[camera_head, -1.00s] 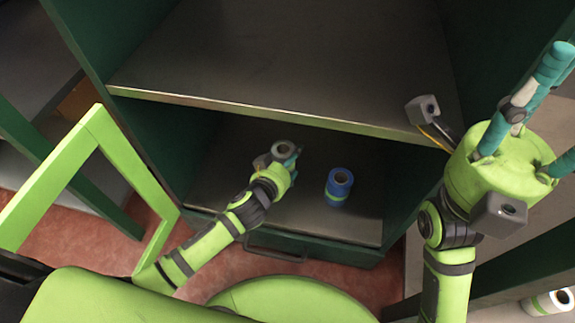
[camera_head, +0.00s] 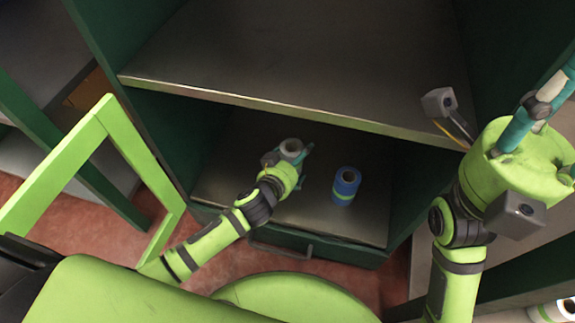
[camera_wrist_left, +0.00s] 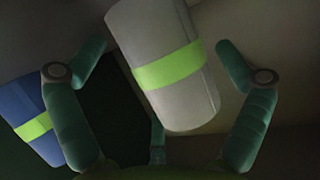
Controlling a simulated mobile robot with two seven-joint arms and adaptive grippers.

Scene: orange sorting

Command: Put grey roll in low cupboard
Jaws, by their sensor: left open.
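The grey roll (camera_head: 291,147) stands upright on the floor of the low cupboard compartment (camera_head: 235,195). The left wrist view shows the grey roll (camera_wrist_left: 172,75) with a bright green band. My left gripper (camera_head: 291,158) is open, its teal fingers on either side of the roll. In the left wrist view the fingers of my left gripper (camera_wrist_left: 160,75) show clear gaps to the roll. My right gripper (camera_head: 540,105) is raised at the right, partly outside the head view, with its fingertips cut off.
A blue roll (camera_head: 345,187) with a green band stands just right of the grey roll, also in the left wrist view (camera_wrist_left: 32,118). The cupboard's middle shelf (camera_head: 300,112) lies above my left gripper.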

